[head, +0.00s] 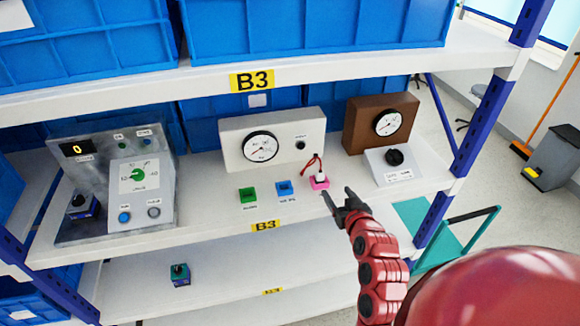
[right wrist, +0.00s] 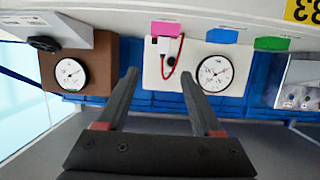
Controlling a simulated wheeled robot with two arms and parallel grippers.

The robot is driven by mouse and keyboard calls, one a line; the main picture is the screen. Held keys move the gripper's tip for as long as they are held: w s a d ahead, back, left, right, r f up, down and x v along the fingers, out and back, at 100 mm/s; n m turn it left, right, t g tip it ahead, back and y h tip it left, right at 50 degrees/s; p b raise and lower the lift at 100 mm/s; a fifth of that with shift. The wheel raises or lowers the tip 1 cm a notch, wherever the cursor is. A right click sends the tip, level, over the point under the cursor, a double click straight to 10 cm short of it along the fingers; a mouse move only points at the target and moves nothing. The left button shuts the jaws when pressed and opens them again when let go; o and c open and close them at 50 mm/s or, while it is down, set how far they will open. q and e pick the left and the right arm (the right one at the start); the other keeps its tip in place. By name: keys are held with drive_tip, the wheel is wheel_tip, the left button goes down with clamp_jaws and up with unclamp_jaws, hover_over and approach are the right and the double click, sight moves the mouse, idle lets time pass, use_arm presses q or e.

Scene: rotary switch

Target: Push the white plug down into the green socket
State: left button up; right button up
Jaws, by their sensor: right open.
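The white plug (head: 320,177) with its red cord stands at the pink socket (head: 320,184) on the shelf. In the right wrist view the plug (right wrist: 164,46) shows upside down beyond my fingertips. The green socket (head: 247,194) is at the left of the row and looks empty; it also shows in the right wrist view (right wrist: 270,44). The blue socket (head: 284,187) sits between them. My right gripper (head: 337,194) is open and empty, just right of and in front of the pink socket, apart from the plug. My left gripper is not in view.
A white gauge box (head: 240,143) stands behind the sockets. A brown gauge box (head: 365,122) and a white knob box (head: 394,166) are at the right. A grey control panel (head: 118,190) is at the left. The shelf above (head: 300,72) limits height.

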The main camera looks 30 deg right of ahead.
drive_tip(key=a, duration=0.1)
drive_tip(key=b, duration=0.9)
approach(318, 171)
drive_tip(key=shift+f, duration=1)
drive_tip(key=shift+w+d+r+p, duration=0.1)
drive_tip(key=shift+w+r+p, duration=0.4)
drive_tip(key=shift+p, duration=0.35)
drive_tip(key=p+x, duration=0.2)
drive_tip(key=x, duration=0.3)
drive_tip(key=shift+f, duration=0.2)
drive_tip(key=shift+w+d+f+p, duration=0.25)
drive_tip(key=shift+w+p, duration=0.1)
drive_tip(key=shift+w, duration=0.1)
drive_tip(key=p+x, duration=0.3)
drive_tip(key=x, duration=0.1)
drive_tip(key=shift+w+d+r, duration=0.1)
drive_tip(key=shift+d+r, duration=0.05)
drive_tip(key=shift+d, duration=0.05)
drive_tip(key=shift+w+d+f+p, duration=0.1)
drive_tip(key=shift+w+f+p, duration=0.15)
drive_tip(key=shift+w+p, duration=0.25)
